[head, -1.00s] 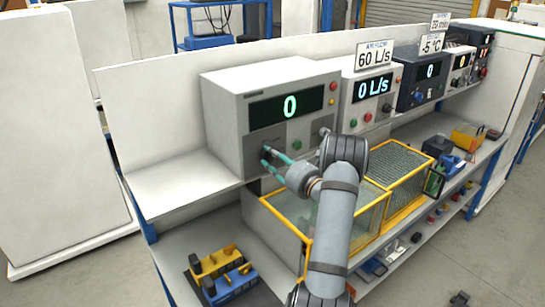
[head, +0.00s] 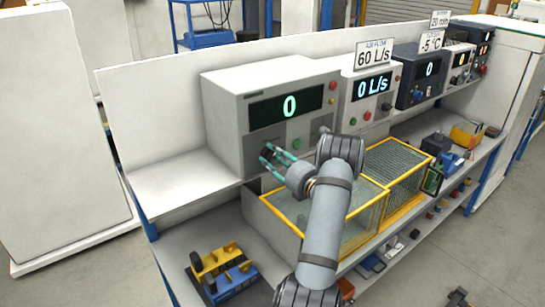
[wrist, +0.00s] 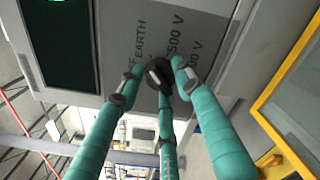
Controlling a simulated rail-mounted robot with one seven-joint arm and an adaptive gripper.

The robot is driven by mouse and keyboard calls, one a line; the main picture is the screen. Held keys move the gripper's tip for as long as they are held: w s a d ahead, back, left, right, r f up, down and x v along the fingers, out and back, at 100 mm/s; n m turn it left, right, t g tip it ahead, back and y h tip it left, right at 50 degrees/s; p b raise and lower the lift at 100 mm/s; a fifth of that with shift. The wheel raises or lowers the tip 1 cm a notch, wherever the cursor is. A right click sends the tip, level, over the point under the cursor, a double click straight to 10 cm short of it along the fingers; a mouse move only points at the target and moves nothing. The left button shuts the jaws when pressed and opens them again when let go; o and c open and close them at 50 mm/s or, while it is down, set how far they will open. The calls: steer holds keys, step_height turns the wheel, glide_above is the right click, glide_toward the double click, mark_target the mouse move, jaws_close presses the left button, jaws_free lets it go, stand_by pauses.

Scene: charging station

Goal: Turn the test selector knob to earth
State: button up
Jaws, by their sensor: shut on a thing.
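The test selector knob (wrist: 158,74) is black and sits on the grey label plate (wrist: 192,32) of the white tester (head: 225,120). The plate's printed labels include "EARTH" and voltage values, turned sideways in the wrist view. My gripper (head: 267,154) has teal fingers at the tester's lower front. In the wrist view, my gripper (wrist: 157,70) is shut on the knob, with its fingers around it. The fingers partly cover the knob, and I cannot tell which label it points to. The tester's display (head: 287,106) reads 0.
A green button (head: 297,144) and a red button (head: 333,86) are on the tester's front. Yellow-framed mesh cages (head: 385,196) stand on the bench below, right of my gripper. A second tester (head: 366,95) stands to the right. A blue-and-yellow fixture (head: 228,270) lies at the front left.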

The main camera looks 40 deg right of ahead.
steer(key=shift+d+r, duration=0.15)
steer(key=shift+r, duration=0.05)
steer(key=o, duration=1.1)
steer(key=shift+f, duration=0.15)
steer(key=shift+o, duration=0.2)
steer(key=s, duration=1.2)
steer(key=shift+a, duration=0.35)
